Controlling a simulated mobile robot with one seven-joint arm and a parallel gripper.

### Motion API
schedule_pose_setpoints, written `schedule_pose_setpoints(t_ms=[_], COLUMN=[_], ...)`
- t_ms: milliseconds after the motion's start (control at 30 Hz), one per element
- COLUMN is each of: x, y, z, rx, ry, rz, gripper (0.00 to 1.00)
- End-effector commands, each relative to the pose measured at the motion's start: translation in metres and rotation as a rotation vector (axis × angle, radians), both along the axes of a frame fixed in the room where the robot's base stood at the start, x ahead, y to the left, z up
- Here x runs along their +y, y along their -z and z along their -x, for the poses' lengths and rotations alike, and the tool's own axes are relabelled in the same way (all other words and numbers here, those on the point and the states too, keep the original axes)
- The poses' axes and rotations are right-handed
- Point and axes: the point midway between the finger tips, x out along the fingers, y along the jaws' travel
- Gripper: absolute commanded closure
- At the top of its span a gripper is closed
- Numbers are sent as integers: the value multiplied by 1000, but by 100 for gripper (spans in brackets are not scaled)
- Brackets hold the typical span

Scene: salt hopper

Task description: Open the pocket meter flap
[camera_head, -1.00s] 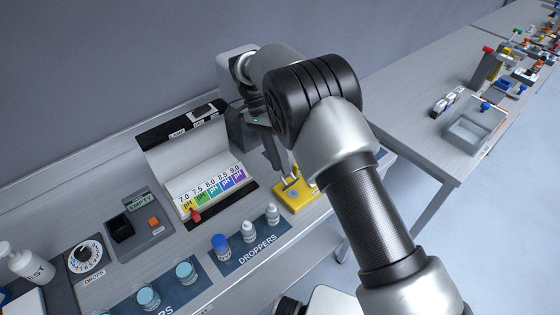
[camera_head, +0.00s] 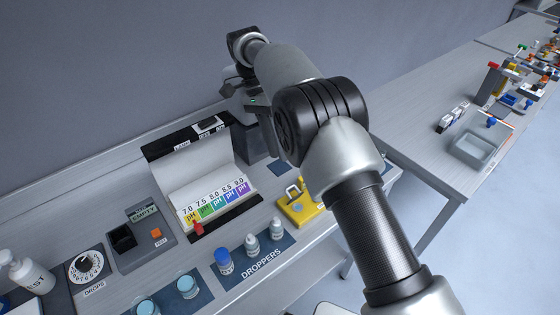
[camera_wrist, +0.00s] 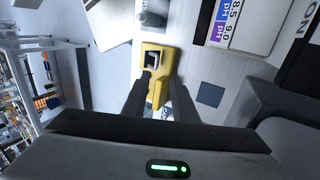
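A yellow device (camera_head: 302,211), which looks like the pocket meter, lies on the bench just right of the pH colour chart. A pale raised loop or frame (camera_head: 292,190) stands at its far left; I cannot tell whether this is the flap. In the wrist view the yellow device (camera_wrist: 158,60) shows beyond my gripper (camera_wrist: 162,86), with a dark square in a pale frame on it. My two fingers are apart with nothing held between them. They look short of the device and above it. In the head view my arm hides most of the gripper.
The pH chart stand (camera_head: 215,205) is left of the device. A blue droppers mat (camera_head: 258,255) with several bottles lies in front. A grey box with an orange button (camera_head: 155,234) stands further left. A clear tray (camera_head: 476,152) sits on the right bench.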

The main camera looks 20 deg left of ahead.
Motion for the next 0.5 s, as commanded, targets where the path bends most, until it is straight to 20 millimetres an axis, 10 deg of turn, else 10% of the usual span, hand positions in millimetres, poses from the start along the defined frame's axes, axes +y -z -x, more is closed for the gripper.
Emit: schedule_pose_setpoints(t_ms=[500], x=[-16], y=[-99], z=[12], rx=[-130], ry=[-7], rz=[-234], gripper=[74])
